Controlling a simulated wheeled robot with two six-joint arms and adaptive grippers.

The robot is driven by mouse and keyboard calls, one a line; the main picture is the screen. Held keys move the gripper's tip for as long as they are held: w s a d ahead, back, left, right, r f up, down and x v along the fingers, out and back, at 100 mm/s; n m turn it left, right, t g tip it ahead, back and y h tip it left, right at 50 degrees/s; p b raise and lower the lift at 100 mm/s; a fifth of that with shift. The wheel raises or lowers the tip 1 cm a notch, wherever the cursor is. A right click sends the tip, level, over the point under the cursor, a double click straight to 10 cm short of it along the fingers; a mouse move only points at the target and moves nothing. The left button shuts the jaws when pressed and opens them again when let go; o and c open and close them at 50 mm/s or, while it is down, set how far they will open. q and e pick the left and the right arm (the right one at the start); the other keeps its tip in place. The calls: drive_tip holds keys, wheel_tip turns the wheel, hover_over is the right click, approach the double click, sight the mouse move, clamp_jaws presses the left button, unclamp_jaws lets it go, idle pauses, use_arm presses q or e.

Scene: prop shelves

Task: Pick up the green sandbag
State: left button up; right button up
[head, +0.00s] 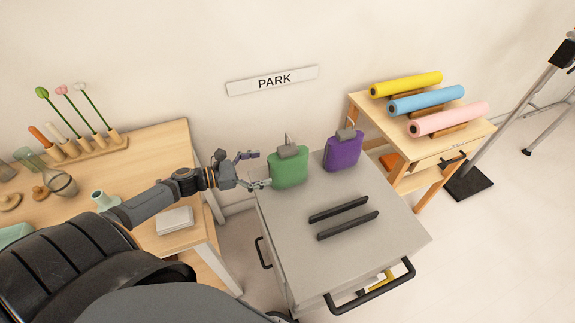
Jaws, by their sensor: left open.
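The green sandbag (289,170) stands upright on the grey cabinet top (293,221), near its back left corner, with a grey clip-like top. My left gripper (262,169) is open just left of the green sandbag, its fingers pointing toward it. One finger is near the bag's upper left and the other near its lower left side. I cannot tell whether either finger touches the bag. My right gripper is not in view.
A purple sandbag (343,152) stands to the right of the green one. Two dark bars (343,217) lie in front. A wooden table (152,148) with flowers and vessels is at left. A wooden stand (411,145) with coloured rolls is at right.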

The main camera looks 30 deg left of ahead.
sight(268, 167)
use_arm(q)
drive_tip(key=x, duration=0.3)
drive_tip(key=shift+w+d+f+b, duration=0.15)
drive_tip(key=shift+w+b, duration=0.1)
drive_tip(key=shift+b, duration=0.05)
drive_tip(key=shift+w+d+f, duration=0.1)
drive_tip(key=shift+w+d, duration=0.3)
drive_tip(key=x, duration=0.3)
drive_tip(key=shift+w+d+f, duration=0.15)
drive_tip(key=shift+w+d, duration=0.1)
drive_tip(key=shift+d, duration=0.05)
drive_tip(key=shift+w+d+f, duration=0.1)
drive_tip(key=shift+w, duration=0.05)
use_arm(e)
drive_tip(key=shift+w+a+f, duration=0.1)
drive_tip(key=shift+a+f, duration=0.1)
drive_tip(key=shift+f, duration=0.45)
